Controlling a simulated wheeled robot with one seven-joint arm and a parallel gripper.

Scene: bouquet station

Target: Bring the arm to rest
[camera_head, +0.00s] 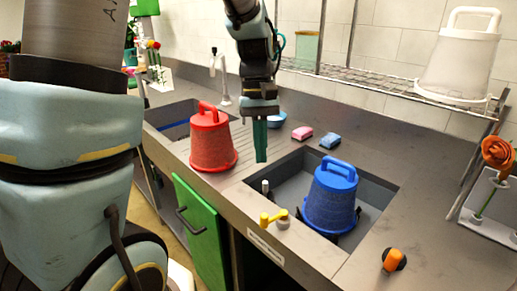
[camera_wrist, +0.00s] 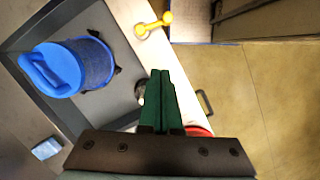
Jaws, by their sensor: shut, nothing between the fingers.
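My gripper (camera_head: 261,141) hangs pointing down above the counter, between the red bucket (camera_head: 211,140) and the sink with the blue bucket (camera_head: 331,198). Its green fingers are shut together with nothing between them. In the wrist view my gripper (camera_wrist: 160,74) shows its fingers closed. The blue bucket also shows in the wrist view (camera_wrist: 85,65), upside down in the sink basin. The red bucket stands on the counter left of the gripper. Only a bit of red shows beside the fingers in the wrist view.
A yellow tap lever (camera_head: 272,218) and an orange knob (camera_head: 394,260) sit near the counter's front. Pink (camera_head: 302,133) and blue (camera_head: 330,141) sponges lie behind the sink. A white bucket (camera_head: 459,58) stands on the wire rack (camera_head: 388,82). An orange flower (camera_head: 497,152) stands at right.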

